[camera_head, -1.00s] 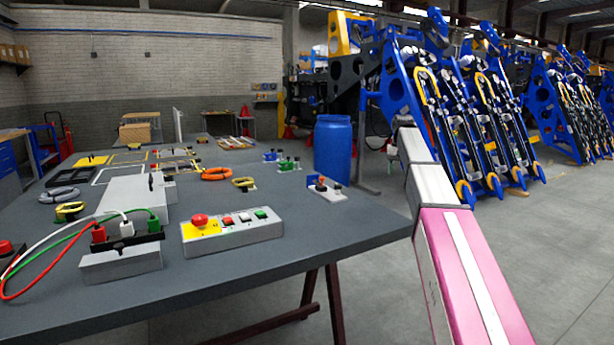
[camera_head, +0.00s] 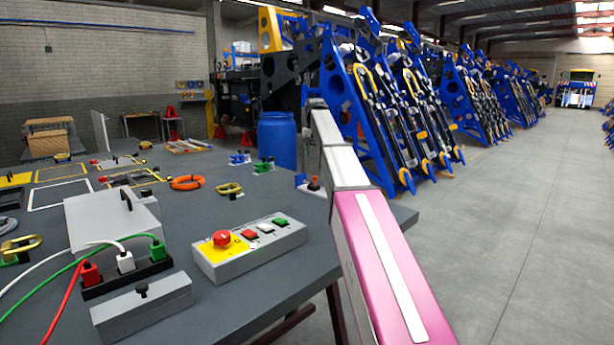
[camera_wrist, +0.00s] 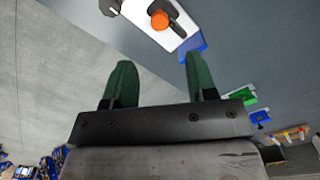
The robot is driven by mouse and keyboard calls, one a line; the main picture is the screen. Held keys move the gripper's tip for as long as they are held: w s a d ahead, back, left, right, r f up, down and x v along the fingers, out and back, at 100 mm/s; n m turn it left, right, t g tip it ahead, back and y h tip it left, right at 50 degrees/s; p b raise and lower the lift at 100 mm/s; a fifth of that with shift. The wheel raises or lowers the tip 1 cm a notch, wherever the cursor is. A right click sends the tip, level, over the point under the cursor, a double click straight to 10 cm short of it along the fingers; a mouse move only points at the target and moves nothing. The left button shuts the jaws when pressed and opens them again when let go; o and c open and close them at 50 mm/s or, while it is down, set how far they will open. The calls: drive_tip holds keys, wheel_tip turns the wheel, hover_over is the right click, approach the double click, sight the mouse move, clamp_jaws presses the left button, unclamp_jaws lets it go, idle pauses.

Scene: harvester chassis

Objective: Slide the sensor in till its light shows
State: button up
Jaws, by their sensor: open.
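An orange-tipped part, which looks like the sensor (camera_wrist: 160,19), stands in a dark holder on a white plate (camera_wrist: 172,40) at the top of the wrist view. In the head view the orange tip (camera_head: 314,183) shows at the table's right end, and my arm hides part of its plate. My gripper (camera_wrist: 159,75) is open and empty, with its two green fingers apart. In the wrist view the fingertips are below the plate and apart from the orange part. I cannot see a lit light on it. The gripper itself is not clear in the head view.
The grey table (camera_head: 245,300) carries a button box (camera_head: 250,248), a socket strip with cables (camera_head: 127,276) and an orange ring (camera_head: 187,183). Green (camera_head: 263,166) and blue (camera_head: 240,158) fixtures stand farther back. A blue barrel (camera_head: 277,140) is behind the table. The floor at right is clear.

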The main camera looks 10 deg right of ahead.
sight(315, 177)
wheel_tip(315, 177, down, 10)
drive_tip(key=shift+r, duration=0.1)
idle(0.4)
